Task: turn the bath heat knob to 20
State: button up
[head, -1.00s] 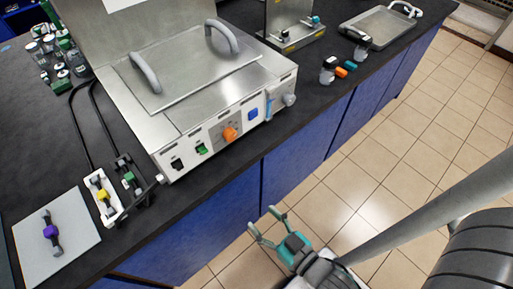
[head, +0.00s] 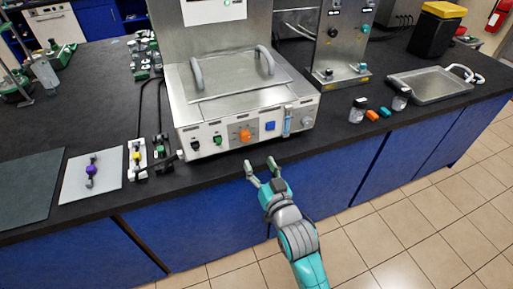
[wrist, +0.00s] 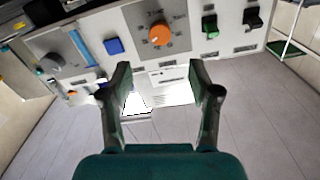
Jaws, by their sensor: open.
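The bath (head: 240,95) is a steel box with a handled lid on the bench. Its orange heat knob (head: 245,135) is on the front panel, left of a blue button. In the wrist view the orange knob (wrist: 159,33) is beyond the fingertips, with a printed scale around it too small to read. My gripper (head: 262,166) is open and empty in front of the panel, a little below and right of the knob. In the wrist view my gripper's two fingers (wrist: 160,80) are spread apart, not touching the knob.
A blue button (wrist: 114,46), green switch (wrist: 210,27) and black switch (wrist: 253,17) flank the knob. A grey knob (wrist: 50,63) is at the panel's other end. Small jars (head: 357,110) and a steel tray (head: 430,86) stand right on the bench. The floor in front is clear.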

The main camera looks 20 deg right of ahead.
aim_at(246, 138)
jog(key=w, duration=1.1)
jog(key=shift+r, duration=0.1)
jog(key=c, duration=1.2)
